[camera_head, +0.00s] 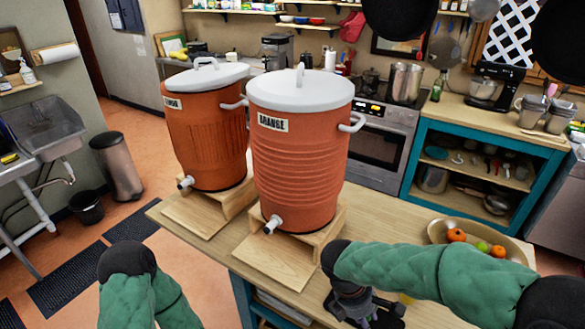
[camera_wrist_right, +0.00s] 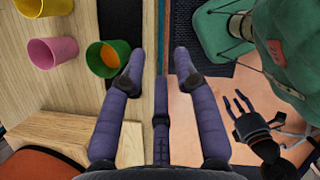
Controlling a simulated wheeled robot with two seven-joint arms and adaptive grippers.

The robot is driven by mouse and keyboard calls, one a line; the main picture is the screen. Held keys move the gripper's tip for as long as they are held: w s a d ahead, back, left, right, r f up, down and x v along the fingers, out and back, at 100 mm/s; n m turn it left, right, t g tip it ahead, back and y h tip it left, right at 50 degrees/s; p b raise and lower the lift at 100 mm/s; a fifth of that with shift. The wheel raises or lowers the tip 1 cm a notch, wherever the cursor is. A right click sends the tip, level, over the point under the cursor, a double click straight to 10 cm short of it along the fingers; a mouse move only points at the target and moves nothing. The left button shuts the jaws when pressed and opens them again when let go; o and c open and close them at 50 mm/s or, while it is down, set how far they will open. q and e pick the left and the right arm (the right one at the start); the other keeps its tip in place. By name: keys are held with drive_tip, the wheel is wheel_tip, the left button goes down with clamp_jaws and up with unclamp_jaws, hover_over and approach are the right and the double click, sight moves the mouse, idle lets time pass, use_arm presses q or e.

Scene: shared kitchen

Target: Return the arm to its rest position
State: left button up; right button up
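My right gripper (camera_wrist_right: 158,66) is open with nothing between its fingers, low over the table's front edge. In the head view it shows at the bottom (camera_head: 364,308), below my green-sleeved right arm, partly cut off. A green cup (camera_wrist_right: 107,60) with orange contents stands upright on the table, close beside one right fingertip; contact cannot be told. My left gripper (camera_wrist_right: 243,108) shows in the right wrist view, off the table over the floor, with its fingers spread and empty. In the head view only my left sleeve shows at the bottom left.
Two orange drink dispensers with white lids, one at left (camera_head: 208,125) and one labelled ORANGE (camera_head: 300,160), stand on wooden risers on the table. A pink cup (camera_wrist_right: 50,52) and yellow cup (camera_wrist_right: 28,6) stand near the green cup. A fruit bowl (camera_head: 438,231) is at right.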

use_arm(q)
wheel_tip(320, 180, down, 7)
drive_tip(key=b, duration=0.7)
drive_tip(key=shift+f, duration=0.15)
use_arm(e)
drive_tip(key=s+a+f+m+y, duration=0.2)
drive_tip(key=f+m, duration=0.4)
drive_tip(key=f, duration=0.6)
drive_tip(key=s+a+f+m+y, duration=0.3)
drive_tip(key=f+m, duration=0.4)
drive_tip(key=f, duration=0.5)
drive_tip(key=s+a+f+m+t+y, duration=0.1)
drive_tip(key=f+m, duration=0.5)
drive_tip(key=f, duration=0.7)
drive_tip(key=shift+s+a+m+y, duration=0.4)
drive_tip(key=shift+s+a+y, duration=0.45)
drive_tip(key=shift+s+y, duration=0.3)
